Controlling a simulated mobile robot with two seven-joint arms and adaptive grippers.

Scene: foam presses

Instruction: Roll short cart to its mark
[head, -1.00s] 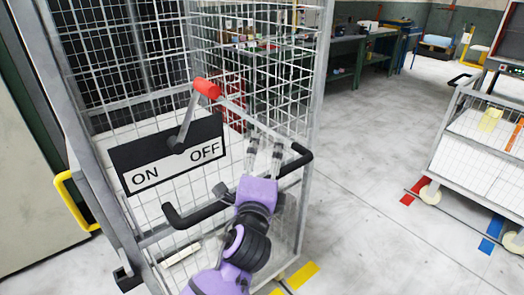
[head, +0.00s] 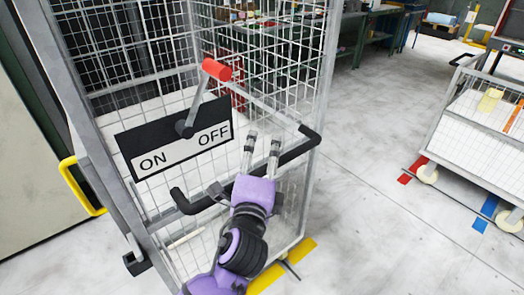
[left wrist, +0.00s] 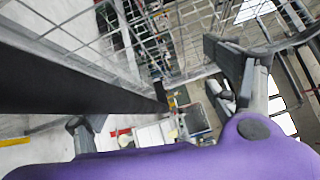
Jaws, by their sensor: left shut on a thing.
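A tall mesh cage cart (head: 328,60) stands at left with a black handle bar (head: 298,150) across its front. My left gripper (head: 262,143) is at this bar and shut on it. The bar also shows large in the left wrist view (left wrist: 70,85), with finger parts on either side of it. A lower mesh cart (head: 470,127) with white wheels stands at the right, apart from my gripper. I cannot tell for sure which cart is the short one. My right gripper is not in view.
An ON/OFF plate (head: 175,139) with a red-tipped lever (head: 216,69) is in front of the cage. Yellow floor tape (head: 303,249) lies by its base. Red (head: 411,170) and blue (head: 489,205) tape lie by the lower cart. The floor between the carts is clear.

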